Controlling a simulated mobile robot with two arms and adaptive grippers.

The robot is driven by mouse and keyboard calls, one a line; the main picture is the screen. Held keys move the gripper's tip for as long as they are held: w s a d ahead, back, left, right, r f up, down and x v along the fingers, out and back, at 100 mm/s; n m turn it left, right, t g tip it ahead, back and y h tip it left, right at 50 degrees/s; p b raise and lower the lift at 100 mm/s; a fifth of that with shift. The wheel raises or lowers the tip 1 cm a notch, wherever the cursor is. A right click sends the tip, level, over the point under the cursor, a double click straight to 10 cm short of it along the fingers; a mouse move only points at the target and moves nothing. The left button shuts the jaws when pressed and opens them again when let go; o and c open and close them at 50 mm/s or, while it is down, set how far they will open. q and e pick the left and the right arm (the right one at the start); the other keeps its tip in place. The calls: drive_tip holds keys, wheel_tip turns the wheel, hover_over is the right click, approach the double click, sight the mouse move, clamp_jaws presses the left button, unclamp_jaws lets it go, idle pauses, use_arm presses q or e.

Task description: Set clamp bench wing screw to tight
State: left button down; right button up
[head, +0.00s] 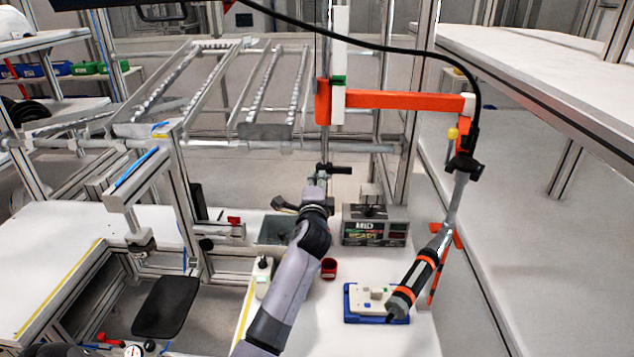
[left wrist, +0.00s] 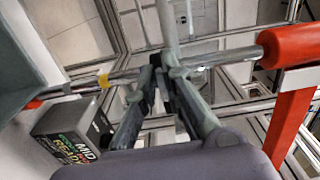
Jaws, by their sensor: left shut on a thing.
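My left gripper (head: 319,178) is raised in front of a thin upright metal pole (head: 326,140) in the head view. In the left wrist view the fingers of my left gripper (left wrist: 160,65) are shut on a small part at a grey fitting on that pole (left wrist: 215,58). I take this part to be the wing screw; the fingers mostly hide it, so its turn angle cannot be told. In the head view a black handle-like piece (head: 341,170) sticks out to the right just above the gripper. My right gripper is not in view.
An orange arm (head: 405,100) reaches right from the pole, with a hanging tool (head: 415,280) over a blue tray (head: 348,300). A grey box marked MID (head: 375,225) also shows in the left wrist view (left wrist: 70,130).

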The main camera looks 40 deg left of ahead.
use_arm(q)
drive_tip(key=c, duration=1.7)
unclamp_jaws()
drive_tip(key=shift+s, duration=0.1)
drive_tip(key=v, duration=1.2)
